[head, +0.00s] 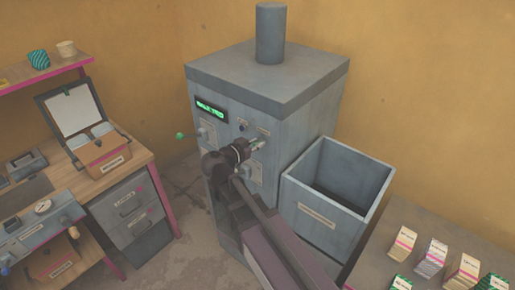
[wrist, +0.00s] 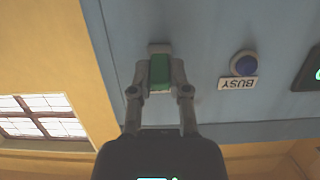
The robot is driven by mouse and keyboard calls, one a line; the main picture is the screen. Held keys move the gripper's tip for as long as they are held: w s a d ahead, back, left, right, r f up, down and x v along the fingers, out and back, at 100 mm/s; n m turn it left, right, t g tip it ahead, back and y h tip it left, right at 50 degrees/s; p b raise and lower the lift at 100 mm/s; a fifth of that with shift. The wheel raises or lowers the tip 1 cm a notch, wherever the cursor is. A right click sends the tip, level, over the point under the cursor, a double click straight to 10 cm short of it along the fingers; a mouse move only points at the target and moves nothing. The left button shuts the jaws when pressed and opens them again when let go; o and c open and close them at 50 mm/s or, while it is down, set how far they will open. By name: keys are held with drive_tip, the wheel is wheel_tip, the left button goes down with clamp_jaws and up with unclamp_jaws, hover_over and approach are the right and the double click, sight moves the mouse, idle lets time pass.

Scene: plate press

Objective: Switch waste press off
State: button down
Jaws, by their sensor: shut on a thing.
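The waste press (head: 305,105) is a tall grey-blue cabinet with a lit green display (head: 211,109) on its front panel. My gripper (head: 257,144) is at the right part of that panel. In the wrist view, which shows the panel upside down, my gripper (wrist: 160,75) has a finger on each side of a green switch handle (wrist: 160,70) and is shut on it. The handle sits on a pale mount (wrist: 159,47) on the panel. Beside it are a round blue lamp or button (wrist: 244,63) and a BUSY label (wrist: 238,84). The arm hides the lower panel.
An open grey bin (head: 372,180) stands right of the press. A table at lower right holds several striped packets (head: 432,254). A green-tipped lever (head: 181,136) sticks out on the press's left. A wooden desk (head: 112,176) with an open case stands at left.

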wheel_tip(320, 180, down, 3)
drive_tip(key=t+h+b, duration=0.4)
drive_tip(key=t+b, duration=0.2)
drive_tip(key=b, duration=0.8)
drive_tip(key=shift+r+h, duration=0.1)
drive_tip(key=shift+h, duration=0.3)
drive_tip(key=shift+r+t+b, duration=0.1)
drive_tip(key=shift+t+b, duration=0.2)
drive_tip(key=shift+b, duration=0.15)
drive_tip(key=c, duration=0.6)
unclamp_jaws()
drive_tip(key=shift+r, duration=0.1)
